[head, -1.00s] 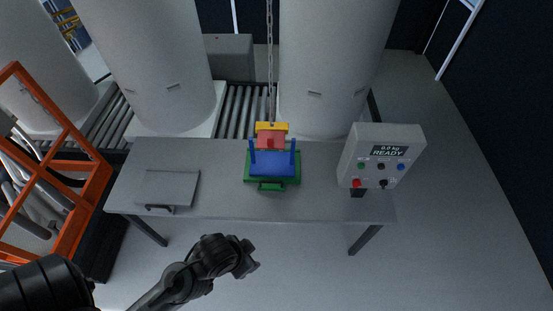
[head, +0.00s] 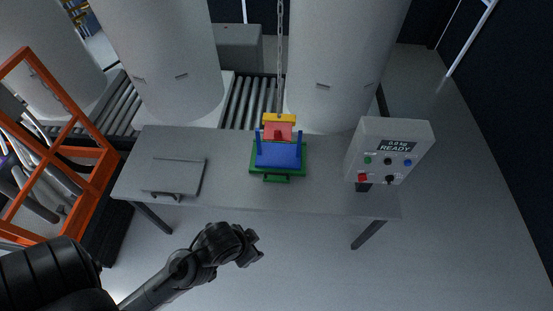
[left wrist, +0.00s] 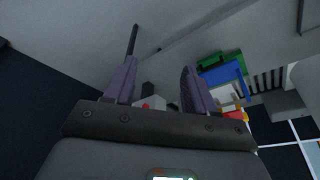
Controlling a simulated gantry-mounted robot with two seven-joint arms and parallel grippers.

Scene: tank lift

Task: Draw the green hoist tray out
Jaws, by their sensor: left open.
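The green hoist tray (head: 259,169) lies on the grey table, with a dark green handle (head: 277,178) on its front edge. A blue cradle-like piece (head: 278,156) with two upright posts sits on it. A red block and a yellow block (head: 278,119) are behind the blue piece, below a hanging chain. My left gripper (head: 252,249) is in front of the table's front edge, apart from the tray and empty. In the left wrist view its two fingers (left wrist: 158,80) are spread, and the green tray (left wrist: 215,62) and blue piece (left wrist: 222,76) show beyond them. My right gripper is not in view.
A grey panel with a dark handle (head: 177,176) lies on the table's left part. A control box (head: 388,147) reading "0.0 kg READY" stands at the right. Large pale tanks (head: 155,60) and a roller conveyor are behind. An orange frame (head: 50,150) stands at the left.

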